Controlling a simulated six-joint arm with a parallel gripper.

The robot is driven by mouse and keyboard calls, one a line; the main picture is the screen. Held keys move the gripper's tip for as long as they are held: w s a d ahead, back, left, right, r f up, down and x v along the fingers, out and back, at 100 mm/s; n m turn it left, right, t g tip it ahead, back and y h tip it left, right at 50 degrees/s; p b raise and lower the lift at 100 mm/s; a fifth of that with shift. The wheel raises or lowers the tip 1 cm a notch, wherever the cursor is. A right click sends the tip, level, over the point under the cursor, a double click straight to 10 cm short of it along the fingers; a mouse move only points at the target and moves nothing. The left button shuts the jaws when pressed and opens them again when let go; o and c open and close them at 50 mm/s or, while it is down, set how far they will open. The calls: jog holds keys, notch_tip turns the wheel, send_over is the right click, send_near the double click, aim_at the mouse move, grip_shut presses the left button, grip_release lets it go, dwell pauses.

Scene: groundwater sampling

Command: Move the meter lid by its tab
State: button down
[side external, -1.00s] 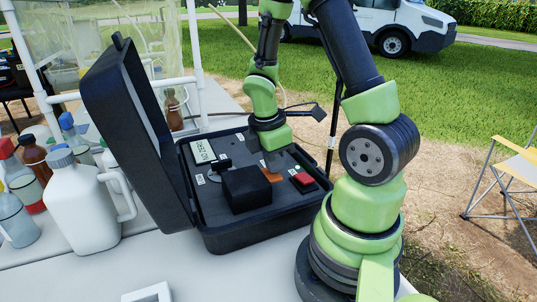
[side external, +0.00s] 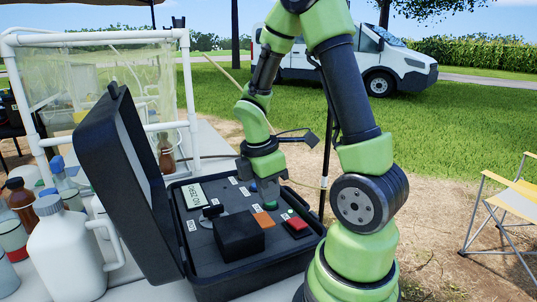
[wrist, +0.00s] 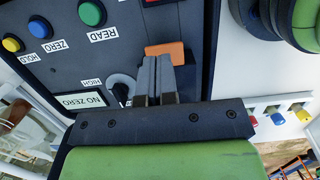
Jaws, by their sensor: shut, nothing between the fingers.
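The meter sits in an open black case (side external: 300,257). A raised black block (side external: 228,238), apparently the meter lid, stands on its panel. A flat orange tab (side external: 263,220) lies at the block's far right side; I cannot tell if they are joined. The tab also shows in the wrist view (wrist: 166,49). My gripper (side external: 268,197) points down above the panel near the tab, with its fingers shut and empty. In the wrist view, the shut fingers (wrist: 155,78) overlap the tab's lower part in the picture; contact cannot be told.
The case's large cover (side external: 117,185) stands open on the left. Green (wrist: 92,12), blue (wrist: 40,27) and yellow (wrist: 12,44) buttons are on the panel. A white jug (side external: 65,255) and bottles stand left of the case.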

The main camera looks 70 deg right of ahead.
notch_tip(320, 180, up, 11)
jog(key=s+a+r+m+t+y, duration=0.1)
jog(key=a+r+m+t, duration=0.1)
jog(key=a+m+t, duration=0.2)
jog(key=s+a+r+m+t+y, duration=0.2)
jog(key=a+m+t, duration=0.2)
jog(key=a+m, duration=0.5)
jog(key=shift+a+r+t+y, duration=0.3)
jog(key=shift+a+t, duration=0.1)
jog(key=shift+a, duration=0.45)
